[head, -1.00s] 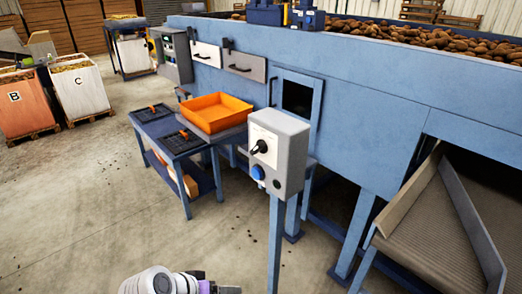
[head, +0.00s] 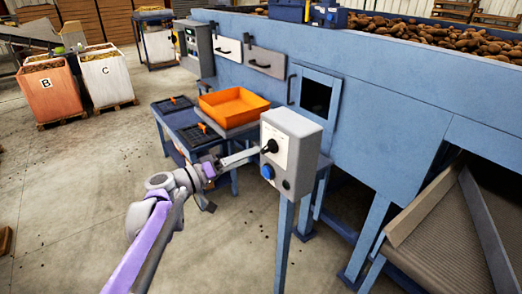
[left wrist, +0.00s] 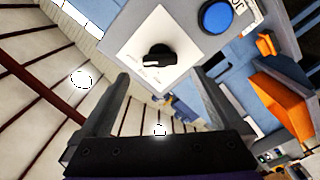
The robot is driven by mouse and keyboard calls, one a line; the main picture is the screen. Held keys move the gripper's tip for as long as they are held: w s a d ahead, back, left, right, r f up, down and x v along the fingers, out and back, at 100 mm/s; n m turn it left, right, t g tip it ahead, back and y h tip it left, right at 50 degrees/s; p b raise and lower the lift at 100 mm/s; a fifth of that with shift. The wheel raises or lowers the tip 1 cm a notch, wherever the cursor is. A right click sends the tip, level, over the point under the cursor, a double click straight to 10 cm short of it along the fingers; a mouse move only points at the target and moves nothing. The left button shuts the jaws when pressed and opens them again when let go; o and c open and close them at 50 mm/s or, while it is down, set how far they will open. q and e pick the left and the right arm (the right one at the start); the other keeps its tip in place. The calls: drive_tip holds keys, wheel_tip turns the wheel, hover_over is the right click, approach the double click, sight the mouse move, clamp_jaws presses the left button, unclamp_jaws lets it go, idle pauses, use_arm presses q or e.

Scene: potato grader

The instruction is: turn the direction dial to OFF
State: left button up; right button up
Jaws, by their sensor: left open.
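The direction dial (head: 269,147) is a black knob on a white plate on the front of a grey control box (head: 305,135) that stands on a blue post. In the left wrist view the dial (left wrist: 158,56) sits on its white plate (left wrist: 140,50), beyond the fingertips and roughly between them. My left gripper (head: 252,155) reaches in from the left and points at the dial. In the left wrist view its two fingers (left wrist: 160,82) are wide apart with nothing between them. The dial's printed marks are too small to read. My right gripper is not in view.
A blue button (head: 267,172) sits below the dial, with a small dark knob (head: 286,185) lower on the box. An orange tray (head: 234,107) stands on a blue table behind my left arm. The blue grader (head: 385,110) stands behind the box. Open floor lies at the left.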

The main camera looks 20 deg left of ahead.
sight(264, 149)
use_arm(q)
drive_tip(key=x, duration=0.5)
drive_tip(key=shift+w+d, duration=0.2)
drive_tip(key=shift+w, duration=0.05)
drive_tip(key=c, duration=1.3)
